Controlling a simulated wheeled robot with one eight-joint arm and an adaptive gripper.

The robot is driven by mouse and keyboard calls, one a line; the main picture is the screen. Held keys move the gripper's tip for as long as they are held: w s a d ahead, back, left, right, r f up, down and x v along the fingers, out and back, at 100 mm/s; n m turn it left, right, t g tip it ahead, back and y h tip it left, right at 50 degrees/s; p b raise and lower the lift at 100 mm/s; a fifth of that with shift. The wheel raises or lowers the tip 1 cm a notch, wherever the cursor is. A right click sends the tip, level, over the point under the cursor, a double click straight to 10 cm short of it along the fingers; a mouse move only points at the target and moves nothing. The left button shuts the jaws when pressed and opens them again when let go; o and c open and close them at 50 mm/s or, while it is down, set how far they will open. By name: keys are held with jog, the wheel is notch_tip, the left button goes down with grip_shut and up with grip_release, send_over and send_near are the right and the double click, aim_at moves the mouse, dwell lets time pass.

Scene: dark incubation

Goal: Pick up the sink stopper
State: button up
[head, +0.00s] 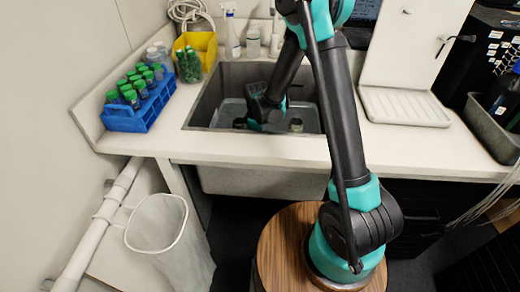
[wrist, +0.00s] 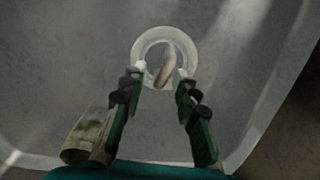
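The sink stopper (wrist: 143,49) shows in the wrist view as a pale round disc with a curved loop handle (wrist: 165,68) on top. It lies on the grey floor of the sink. My gripper (wrist: 160,80) reaches down over it, with its two green and dark fingers apart. The fingertips are on either side of the loop, over the near part of the disc. I see a gap between each tip and the loop, and nothing is gripped. In the head view my arm reaches down into the sink (head: 208,100), and the stopper is hidden there.
A small glass vessel (wrist: 86,138) is beside my left finger in the wrist view. A blue rack (head: 125,118) with green-capped tubes and a yellow container (head: 203,42) stand left of and behind the sink. A white drying tray (head: 405,106) is on the right.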

grip_shut()
jog(key=shift+r, duration=0.1)
